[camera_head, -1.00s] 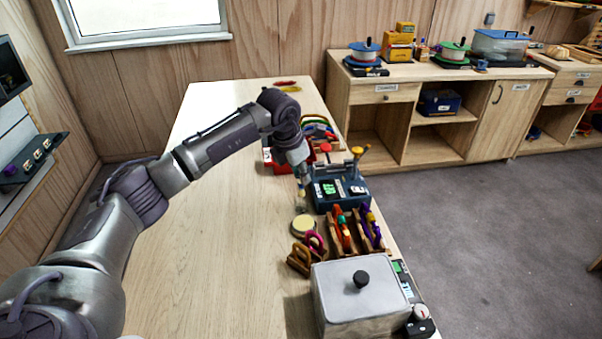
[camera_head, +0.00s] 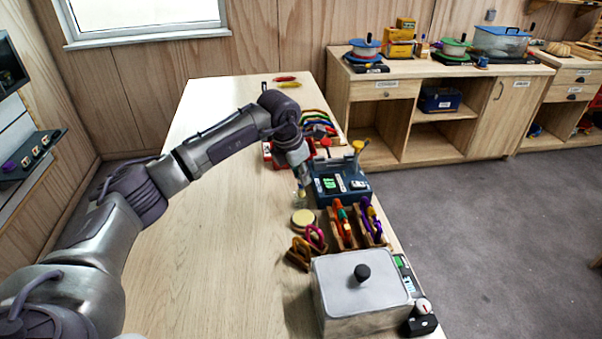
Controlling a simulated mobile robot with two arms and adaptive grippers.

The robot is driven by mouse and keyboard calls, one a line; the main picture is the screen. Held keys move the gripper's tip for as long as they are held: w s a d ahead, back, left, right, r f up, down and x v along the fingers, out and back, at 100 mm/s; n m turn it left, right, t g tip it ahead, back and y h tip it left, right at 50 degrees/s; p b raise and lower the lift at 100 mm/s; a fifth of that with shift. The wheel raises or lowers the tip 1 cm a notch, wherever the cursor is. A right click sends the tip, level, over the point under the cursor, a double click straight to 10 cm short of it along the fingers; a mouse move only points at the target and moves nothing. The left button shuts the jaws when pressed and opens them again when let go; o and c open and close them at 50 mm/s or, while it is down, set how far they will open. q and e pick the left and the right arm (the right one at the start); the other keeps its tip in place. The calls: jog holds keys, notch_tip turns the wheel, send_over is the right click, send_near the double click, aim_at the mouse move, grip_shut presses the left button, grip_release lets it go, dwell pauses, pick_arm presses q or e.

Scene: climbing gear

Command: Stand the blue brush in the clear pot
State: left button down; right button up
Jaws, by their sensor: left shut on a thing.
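My left gripper (camera_head: 302,181) points down over the table, just left of the dark blue tool box. It is shut on a small, thin thing that shows just below the fingers. I take this to be the blue brush, but it is too small and too covered by the gripper to make out its colour. A pale, glassy patch around the fingertips may be the clear pot; I cannot tell its rim or whether the held thing is inside it or beside it. My right gripper is out of view.
The dark blue box (camera_head: 341,187) stands close right of the gripper. A round pale disc (camera_head: 304,218), wooden racks with coloured tools (camera_head: 356,226) and a lidded grey metal box (camera_head: 362,288) stand nearer. The table's left part (camera_head: 215,230) is clear.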

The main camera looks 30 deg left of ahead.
pick_arm(q)
jog(key=shift+f, duration=0.2)
jog(key=shift+f+b, duration=0.7)
jog(key=shift+f, duration=0.05)
jog(key=c, duration=1)
grip_release()
jog(key=shift+r, duration=0.1)
jog(key=v, duration=1.2)
